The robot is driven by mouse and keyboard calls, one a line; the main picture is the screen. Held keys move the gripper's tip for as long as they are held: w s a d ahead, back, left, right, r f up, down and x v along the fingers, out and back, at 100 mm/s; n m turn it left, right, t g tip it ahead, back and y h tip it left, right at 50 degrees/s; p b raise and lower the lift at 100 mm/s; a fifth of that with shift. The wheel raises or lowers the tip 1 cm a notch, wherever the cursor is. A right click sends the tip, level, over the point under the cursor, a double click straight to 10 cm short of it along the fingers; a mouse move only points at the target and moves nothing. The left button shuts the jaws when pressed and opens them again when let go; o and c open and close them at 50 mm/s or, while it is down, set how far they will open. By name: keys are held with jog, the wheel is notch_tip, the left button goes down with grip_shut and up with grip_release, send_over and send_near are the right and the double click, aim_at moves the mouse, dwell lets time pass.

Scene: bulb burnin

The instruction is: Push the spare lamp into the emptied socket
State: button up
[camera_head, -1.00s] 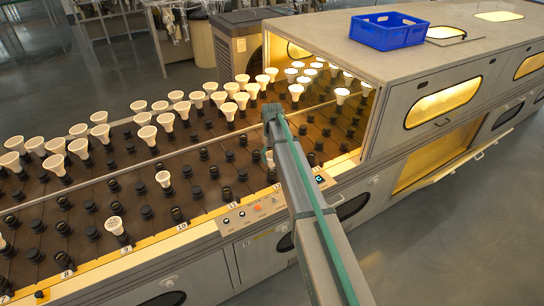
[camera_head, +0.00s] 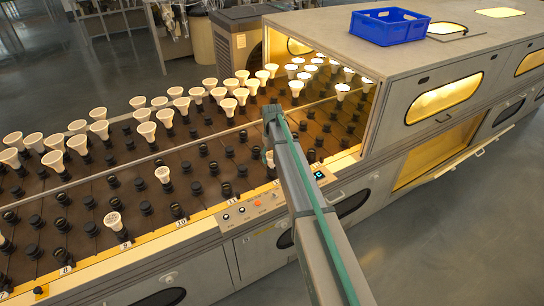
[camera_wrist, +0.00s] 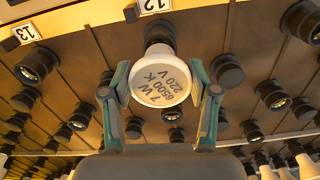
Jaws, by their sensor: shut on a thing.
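My gripper (camera_wrist: 163,95) is shut on a white lamp (camera_wrist: 160,86), one teal finger on each side of its rim. In the head view my gripper (camera_head: 272,135) is over the front rows near the tunnel mouth. A sliver of the lamp (camera_head: 269,158) shows beside the arm, and the socket under it is hidden.
Dark sockets stand close around the held lamp, one at its right (camera_wrist: 227,70). Many white lamps (camera_head: 145,130) fill the back rows; a few stand in front. The grey tunnel housing (camera_head: 440,50) with a blue crate (camera_head: 388,28) rises at the right. A control panel (camera_head: 250,207) is on the front edge.

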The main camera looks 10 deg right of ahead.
jog(key=shift+f, duration=0.4)
jog(key=o, duration=1.2)
jog(key=shift+o, duration=0.2)
notch_tip(320, 180, up, 12)
